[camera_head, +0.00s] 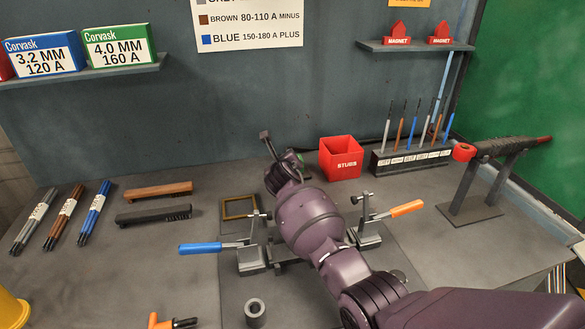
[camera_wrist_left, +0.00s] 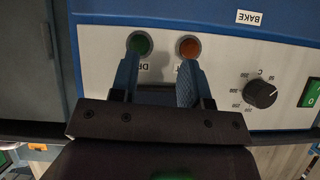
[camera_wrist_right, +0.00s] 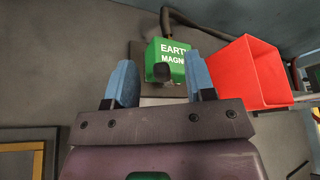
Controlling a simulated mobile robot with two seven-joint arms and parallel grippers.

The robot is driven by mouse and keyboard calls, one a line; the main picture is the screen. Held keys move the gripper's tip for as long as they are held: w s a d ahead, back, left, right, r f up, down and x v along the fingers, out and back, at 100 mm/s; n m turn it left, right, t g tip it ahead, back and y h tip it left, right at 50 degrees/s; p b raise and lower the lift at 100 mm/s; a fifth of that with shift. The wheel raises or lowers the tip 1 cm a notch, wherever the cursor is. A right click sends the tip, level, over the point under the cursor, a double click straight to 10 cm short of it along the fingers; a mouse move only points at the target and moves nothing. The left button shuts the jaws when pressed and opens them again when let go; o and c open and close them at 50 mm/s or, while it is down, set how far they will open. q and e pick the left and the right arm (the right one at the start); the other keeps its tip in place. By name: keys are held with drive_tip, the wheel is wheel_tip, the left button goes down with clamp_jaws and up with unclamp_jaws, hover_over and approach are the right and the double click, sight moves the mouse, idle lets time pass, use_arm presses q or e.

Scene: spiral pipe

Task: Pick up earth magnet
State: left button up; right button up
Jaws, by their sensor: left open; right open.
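The earth magnet (camera_wrist_right: 169,58) is a green block with white lettering in the right wrist view. It sits against a dark plate, with a dark cable at its top and a dark round knob on its near face. My right gripper (camera_wrist_right: 161,78) is open, with blue fingers to either side of the magnet in that view; I cannot tell how far away it is. In the head view my right arm hides most of that spot. My left gripper (camera_wrist_left: 159,68) is open and empty before a white control panel, outside the head view.
A red stubs box (camera_head: 340,158) stands right of my right arm and also shows in the right wrist view (camera_wrist_right: 246,75). Clamps with blue (camera_head: 200,248) and orange (camera_head: 407,208) handles flank the arm. An electrode rack (camera_head: 410,160) stands behind. The left wrist view shows a black dial (camera_wrist_left: 260,94).

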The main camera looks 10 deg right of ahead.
drive_tip(key=shift+w+d+f, duration=0.1)
drive_tip(key=shift+w+f, duration=0.35)
drive_tip(key=shift+w+d+r, duration=0.1)
drive_tip(key=shift+w, duration=0.2)
drive_tip(key=shift+r, duration=0.1)
clamp_jaws()
drive_tip(key=shift+r, duration=0.2)
